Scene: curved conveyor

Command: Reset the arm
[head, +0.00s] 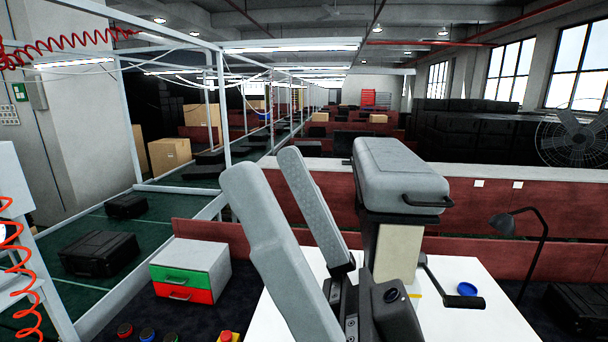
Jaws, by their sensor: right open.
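My right gripper (267,167) comes up from the lower middle of the head view. Its two long grey fingers are spread apart, and nothing is held between them. It is raised in front of the white table (459,325), left of a grey case-like block with a black handle (400,172). My left gripper is not in view.
Black cases (101,253) lie on the green conveyor (160,207) at left. A small drawer box (191,257) with green and red drawers stands left of the gripper. A blue round dish (467,289), a black desk lamp (503,222) and a red low wall (568,215) are at right.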

